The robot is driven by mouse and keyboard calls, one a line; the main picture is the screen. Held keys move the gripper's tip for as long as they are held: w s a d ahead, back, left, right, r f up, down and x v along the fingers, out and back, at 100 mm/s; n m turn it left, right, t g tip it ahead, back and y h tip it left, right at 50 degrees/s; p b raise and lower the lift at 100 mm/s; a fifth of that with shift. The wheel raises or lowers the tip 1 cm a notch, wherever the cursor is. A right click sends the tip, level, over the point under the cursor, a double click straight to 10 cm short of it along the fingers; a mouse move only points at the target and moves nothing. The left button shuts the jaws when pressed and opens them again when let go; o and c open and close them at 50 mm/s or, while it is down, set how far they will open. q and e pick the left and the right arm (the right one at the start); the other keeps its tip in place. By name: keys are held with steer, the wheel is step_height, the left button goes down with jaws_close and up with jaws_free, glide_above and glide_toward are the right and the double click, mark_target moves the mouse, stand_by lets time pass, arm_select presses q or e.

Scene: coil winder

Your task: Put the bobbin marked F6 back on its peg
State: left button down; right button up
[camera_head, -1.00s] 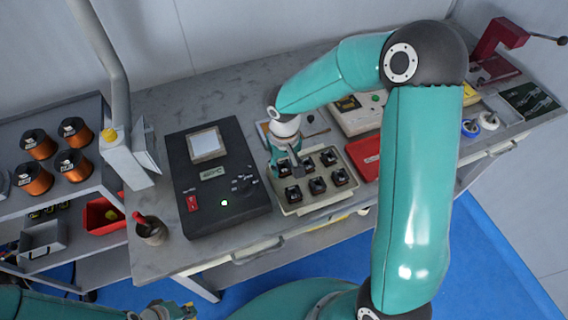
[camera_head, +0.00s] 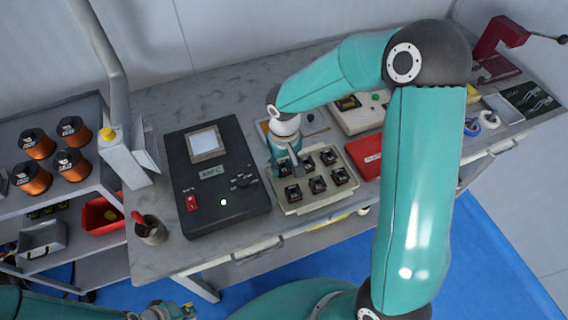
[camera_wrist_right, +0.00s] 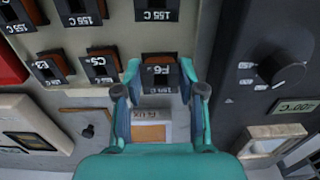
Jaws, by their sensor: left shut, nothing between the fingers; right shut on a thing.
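The bobbin marked F6 (camera_wrist_right: 158,78) is dark with a brown side and a white label. It sits between the fingertips of my right gripper (camera_wrist_right: 160,90), which is shut on it. In the head view the right gripper (camera_head: 297,168) is at the back left of the beige bobbin tray (camera_head: 318,204). Its wrist and fingers partly hide that corner. The peg under F6 is hidden, and I cannot tell whether the bobbin is seated. My left gripper (camera_head: 168,311) is shut and empty at the bottom edge, away from the bench.
Several bobbins stand close by in the tray, including C5 (camera_wrist_right: 104,66). A black control box (camera_head: 218,185) is left of the tray, and a red box (camera_head: 366,157) is to its right. A FLUX box (camera_wrist_right: 152,128) lies beside the tray. My right arm covers part of the bench.

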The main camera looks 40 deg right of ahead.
steer(key=shift+f, duration=0.15)
steer(key=shift+f+b, duration=0.95)
steer(key=shift+b, duration=0.15)
steer(key=o, duration=1.2)
steer(key=shift+r, duration=0.1)
step_height(320, 180, up, 12)
